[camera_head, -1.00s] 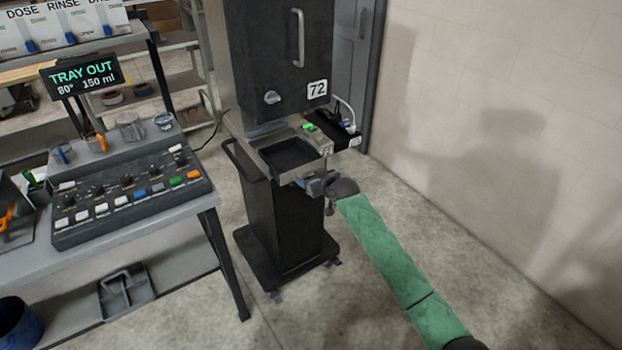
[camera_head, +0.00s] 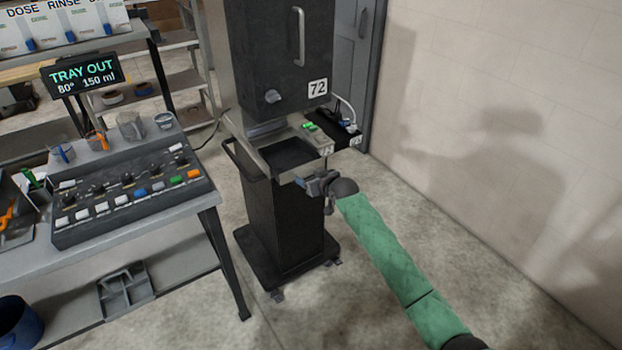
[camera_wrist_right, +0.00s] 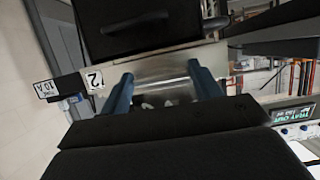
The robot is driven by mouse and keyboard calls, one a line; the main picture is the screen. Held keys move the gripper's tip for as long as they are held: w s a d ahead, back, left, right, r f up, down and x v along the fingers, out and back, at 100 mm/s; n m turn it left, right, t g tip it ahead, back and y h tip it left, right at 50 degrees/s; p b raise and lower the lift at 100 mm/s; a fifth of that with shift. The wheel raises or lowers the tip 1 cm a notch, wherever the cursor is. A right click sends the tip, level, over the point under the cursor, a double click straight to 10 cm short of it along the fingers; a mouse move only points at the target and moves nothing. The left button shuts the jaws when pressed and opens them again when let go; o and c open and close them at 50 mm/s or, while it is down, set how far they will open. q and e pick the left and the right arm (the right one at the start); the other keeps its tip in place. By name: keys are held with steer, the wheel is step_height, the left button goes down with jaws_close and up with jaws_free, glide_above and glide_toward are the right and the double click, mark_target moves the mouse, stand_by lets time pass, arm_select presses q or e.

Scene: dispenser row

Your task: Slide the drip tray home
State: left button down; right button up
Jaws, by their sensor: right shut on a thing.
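The drip tray (camera_head: 290,154) is a dark, shallow tray with a pale metal rim. It sticks out at the front of the tall black machine (camera_head: 275,55) labelled 72. My right gripper (camera_head: 302,184) is at the tray's front edge and is shut on it. In the right wrist view, its two blue fingers (camera_wrist_right: 163,88) reach to the metal tray front (camera_wrist_right: 150,70), and the exact contact is partly hidden. My left gripper is not in view.
A display (camera_head: 82,74) reads TRAY OUT, 80°, 150 ml. A button panel (camera_head: 130,195) stands on the bench at left. A black box (camera_head: 347,138) with a cable is right of the tray. Floor at right is clear, up to the pale wall (camera_head: 500,100).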

mark_target(303, 169)
steer(key=shift+w+a, duration=0.2)
steer(key=shift+w, duration=0.05)
steer(key=shift+w+a+b, duration=0.35)
steer(key=shift+w+a, duration=0.05)
steer(key=shift+w, duration=0.15)
steer(key=shift+w+a+r, duration=0.1)
steer(key=shift+w+a, duration=0.1)
steer(key=shift+w, duration=0.1)
steer(key=shift+w+a+b, duration=0.2)
steer(key=shift+w+b, duration=0.1)
steer(key=shift+w+a, duration=0.2)
steer(key=shift+w, duration=0.05)
steer(key=shift+w+a+b, duration=0.25)
steer(key=shift+w+b, duration=0.05)
steer(key=shift+b, duration=0.05)
steer(key=shift+w, duration=0.1)
steer(key=o, duration=1.5)
steer(key=shift+c, duration=0.2)
